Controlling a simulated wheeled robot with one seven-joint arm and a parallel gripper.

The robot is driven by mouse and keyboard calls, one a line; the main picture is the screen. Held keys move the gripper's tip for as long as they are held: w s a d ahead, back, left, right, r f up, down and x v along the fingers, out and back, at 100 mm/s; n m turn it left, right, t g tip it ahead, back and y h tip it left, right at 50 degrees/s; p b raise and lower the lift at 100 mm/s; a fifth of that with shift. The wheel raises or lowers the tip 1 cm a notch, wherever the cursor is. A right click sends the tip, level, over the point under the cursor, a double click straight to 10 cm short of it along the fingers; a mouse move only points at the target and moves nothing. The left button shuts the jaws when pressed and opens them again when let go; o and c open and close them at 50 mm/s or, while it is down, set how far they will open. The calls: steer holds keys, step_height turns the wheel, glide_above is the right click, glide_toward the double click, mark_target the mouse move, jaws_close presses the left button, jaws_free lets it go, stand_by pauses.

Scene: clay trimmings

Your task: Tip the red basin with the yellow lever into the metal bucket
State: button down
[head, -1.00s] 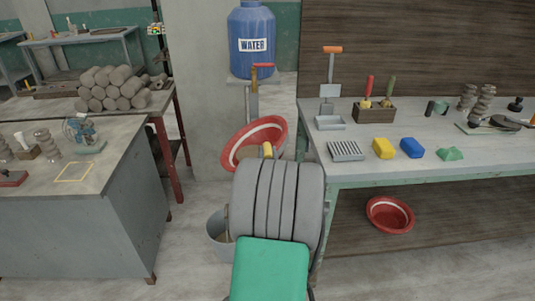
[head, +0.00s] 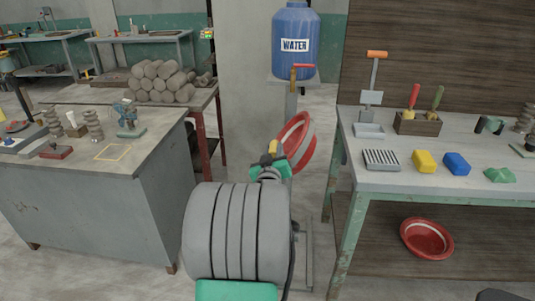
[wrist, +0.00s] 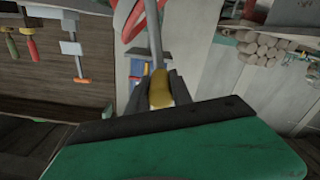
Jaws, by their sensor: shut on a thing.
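The red basin (head: 304,150) with a pale band hangs steeply tilted, nearly on edge, in the middle of the head view. Part of it shows at the top of the wrist view (wrist: 124,18). The yellow lever (head: 273,147) is at its left side; in the wrist view the yellow grip (wrist: 160,88) sits between my fingers. My gripper (wrist: 159,92) is shut on this grip, with a metal rod running up from it. The metal bucket cannot be seen now; my arm covers the area below the basin. The basin's contents are not visible.
A blue water jug (head: 296,42) and a red-handled tap (head: 300,67) are behind the basin. A workbench (head: 370,182) with tools stands close on the right, a second red basin (head: 427,238) below it. A grey table (head: 150,165) stands left.

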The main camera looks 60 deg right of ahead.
steer(key=c, duration=1.1)
jaws_free()
steer(key=v, duration=0.7)
steer(key=shift+s+a, duration=0.2)
steer(key=shift+a, duration=0.15)
